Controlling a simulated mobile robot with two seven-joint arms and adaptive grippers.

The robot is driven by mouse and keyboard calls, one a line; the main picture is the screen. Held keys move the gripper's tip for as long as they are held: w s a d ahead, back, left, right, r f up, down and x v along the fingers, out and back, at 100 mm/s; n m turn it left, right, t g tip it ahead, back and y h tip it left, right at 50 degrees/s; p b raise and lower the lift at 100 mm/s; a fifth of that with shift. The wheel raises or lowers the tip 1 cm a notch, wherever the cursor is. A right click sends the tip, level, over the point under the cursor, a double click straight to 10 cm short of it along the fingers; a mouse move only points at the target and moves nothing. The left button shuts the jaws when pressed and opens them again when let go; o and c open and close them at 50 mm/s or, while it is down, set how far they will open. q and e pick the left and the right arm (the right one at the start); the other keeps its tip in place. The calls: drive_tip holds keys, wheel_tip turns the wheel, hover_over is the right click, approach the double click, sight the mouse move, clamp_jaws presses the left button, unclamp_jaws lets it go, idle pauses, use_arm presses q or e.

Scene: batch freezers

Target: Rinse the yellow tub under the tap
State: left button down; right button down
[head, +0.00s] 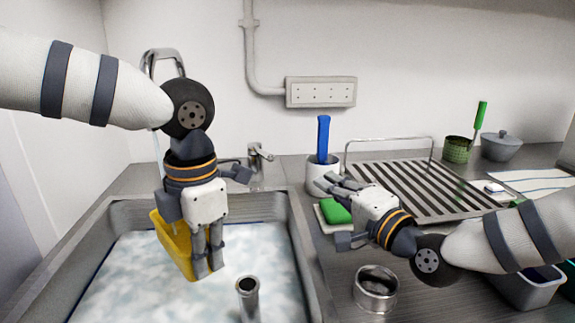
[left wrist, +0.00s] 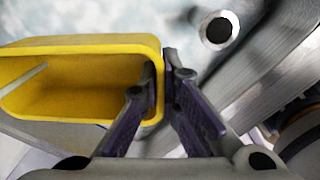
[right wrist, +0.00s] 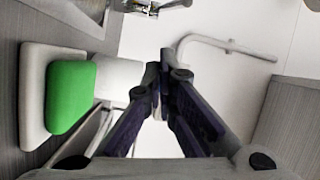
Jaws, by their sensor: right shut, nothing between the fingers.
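The yellow tub (head: 170,243) hangs tilted in the left part of the sink (head: 303,240), low over the cloudy water. My left gripper (head: 207,272) is shut on the tub's rim wall. The left wrist view shows the fingers either side of the wall of the tub (left wrist: 75,45), with a pale streak inside its far end. The tap (head: 165,54) arches behind my left arm; a thin pale stream falls from it, and where it lands is partly hidden. My right gripper (head: 330,183) is shut and empty above the counter, right of the sink.
A steel standpipe (head: 248,300) rises from the sink. A tap lever (head: 260,155) stands behind it. Right of the sink are a white pot with a blue-handled brush (head: 323,135), a green sponge (head: 336,211), a metal ring (head: 376,288) and a drying rack (head: 430,190).

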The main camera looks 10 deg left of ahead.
sight(261, 153)
drive_tip(key=m, duration=0.4)
drive_tip(key=shift+w+d+f+m+t, duration=0.2)
drive_tip(key=shift+w+d+m+t, duration=0.1)
drive_tip(key=shift+d+m, duration=0.1)
drive_tip(key=x, duration=0.9)
drive_tip(key=shift+w+a+f, duration=0.1)
drive_tip(key=shift+w+a, duration=0.1)
drive_tip(key=a, duration=0.2)
drive_tip(key=s+a, duration=0.1)
drive_tip(key=shift+s+a+r, duration=0.15)
drive_tip(key=shift+a+r, duration=0.2)
drive_tip(key=s+a, duration=0.2)
drive_tip(key=a, duration=0.1)
drive_tip(key=shift+w, duration=0.1)
